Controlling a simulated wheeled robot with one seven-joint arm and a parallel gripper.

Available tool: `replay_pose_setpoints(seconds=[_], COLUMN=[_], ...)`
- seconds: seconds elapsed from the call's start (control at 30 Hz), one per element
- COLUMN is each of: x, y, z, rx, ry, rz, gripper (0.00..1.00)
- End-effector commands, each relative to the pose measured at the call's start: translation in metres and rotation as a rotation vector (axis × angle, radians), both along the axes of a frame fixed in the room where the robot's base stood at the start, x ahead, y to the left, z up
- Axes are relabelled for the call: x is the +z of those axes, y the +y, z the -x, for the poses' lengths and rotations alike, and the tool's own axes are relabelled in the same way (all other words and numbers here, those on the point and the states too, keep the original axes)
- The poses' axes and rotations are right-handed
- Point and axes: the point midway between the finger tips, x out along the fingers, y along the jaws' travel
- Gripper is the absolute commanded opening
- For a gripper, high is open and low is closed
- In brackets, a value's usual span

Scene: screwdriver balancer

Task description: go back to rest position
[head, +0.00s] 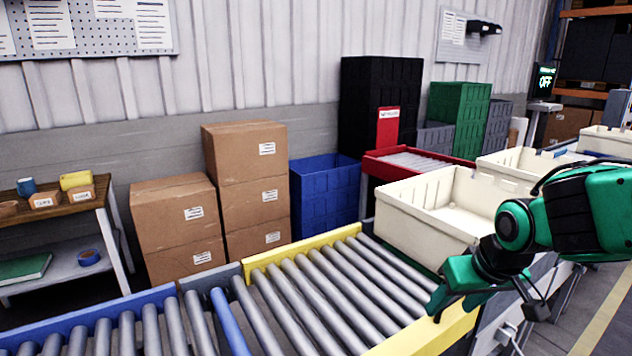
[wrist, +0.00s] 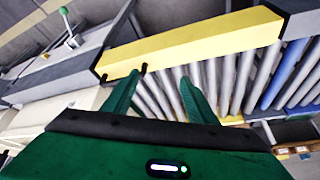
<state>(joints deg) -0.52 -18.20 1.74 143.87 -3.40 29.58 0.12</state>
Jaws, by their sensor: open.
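My gripper (head: 455,300) is green and black and hangs over the right edge of the roller conveyor (head: 330,290) in the head view. In the wrist view my gripper (wrist: 160,95) shows two green fingers apart with nothing between them. The conveyor's yellow side rail (wrist: 190,48) and rollers lie beyond the fingertips. No screwdriver is visible in either view.
A cream bin (head: 430,205) stands on the line just behind my gripper. More cream bins follow at the right. Cardboard boxes (head: 175,225), a blue crate (head: 325,195) and a small shelf (head: 60,225) stand beyond the conveyor. The near rollers are empty.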

Motion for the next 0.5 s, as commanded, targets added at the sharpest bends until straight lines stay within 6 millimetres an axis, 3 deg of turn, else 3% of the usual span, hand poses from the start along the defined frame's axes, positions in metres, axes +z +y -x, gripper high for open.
replay_pose_setpoints(seconds=[0.1, 0.2, 0.3, 0.5], x=[0.019, 0.009, 0.003, -0.003], y=[-0.035, -0.079, -0.112, -0.141], z=[0.029, 0.065, 0.107, 0.175], rx=[-0.094, -0.238, -0.373, -0.573], ry=[0.02, 0.127, 0.228, 0.384], rz=[0.029, 0.025, 0.005, -0.058], gripper=[0.53, 0.53, 0.53, 0.53])
